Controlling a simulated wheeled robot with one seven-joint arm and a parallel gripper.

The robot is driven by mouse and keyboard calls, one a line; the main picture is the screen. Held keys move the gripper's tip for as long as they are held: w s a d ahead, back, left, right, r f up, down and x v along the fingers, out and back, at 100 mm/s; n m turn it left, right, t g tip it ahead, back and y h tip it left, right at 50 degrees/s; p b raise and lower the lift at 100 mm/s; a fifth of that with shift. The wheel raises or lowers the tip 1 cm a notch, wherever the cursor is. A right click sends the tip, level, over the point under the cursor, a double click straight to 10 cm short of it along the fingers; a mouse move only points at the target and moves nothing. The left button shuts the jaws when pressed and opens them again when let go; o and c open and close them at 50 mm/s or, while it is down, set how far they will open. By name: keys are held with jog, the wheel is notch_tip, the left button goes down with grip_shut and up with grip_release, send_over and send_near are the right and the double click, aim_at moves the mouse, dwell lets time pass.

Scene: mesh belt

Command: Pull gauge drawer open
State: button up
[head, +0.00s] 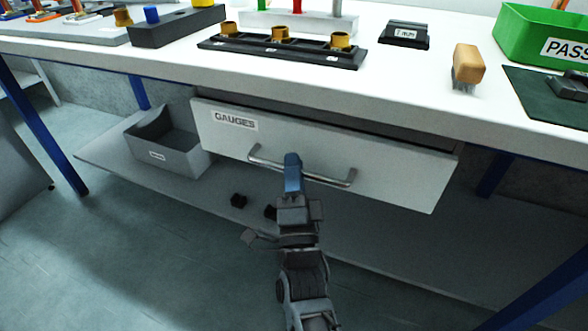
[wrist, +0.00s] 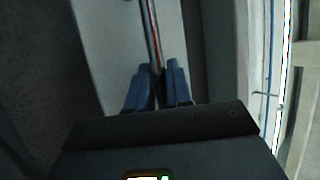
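The gauge drawer (head: 385,165) has a pale grey front with a "GAUGES" label and hangs under the bench top. A dark gap shows above its front, which stands a little out from the bench. Its metal bar handle (head: 335,182) runs across the front. My gripper (head: 292,160) is at the middle of the handle, its blue fingers covering part of the bar. In the wrist view, the two fingers (wrist: 158,66) are close together on either side of the thin handle bar (wrist: 153,35), and appear shut on it. The exact contact is hidden.
The bench top (head: 400,85) above holds a black gauge rack (head: 215,44), a wooden-handled brush (head: 468,65) and a green "PASS" bin (head: 530,35). A grey open bin (head: 175,150) stands on the lower shelf, left of the drawer. Blue legs (head: 55,140) flank the bench.

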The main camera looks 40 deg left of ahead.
grip_shut()
jog(key=s+d+p, duration=0.2)
jog(key=s+d, duration=0.1)
jog(key=s, duration=1.2)
jog(key=s+d+p, duration=0.2)
jog(key=s+d, duration=0.2)
jog(key=s, duration=1.1)
jog(key=shift+s+d, duration=0.25)
jog(key=shift+s, duration=0.15)
jog(key=shift+o, duration=1.3)
grip_release()
jog(key=v, duration=0.7)
jog(key=shift+s+d+f, duration=0.2)
jog(key=shift+s+d, duration=0.05)
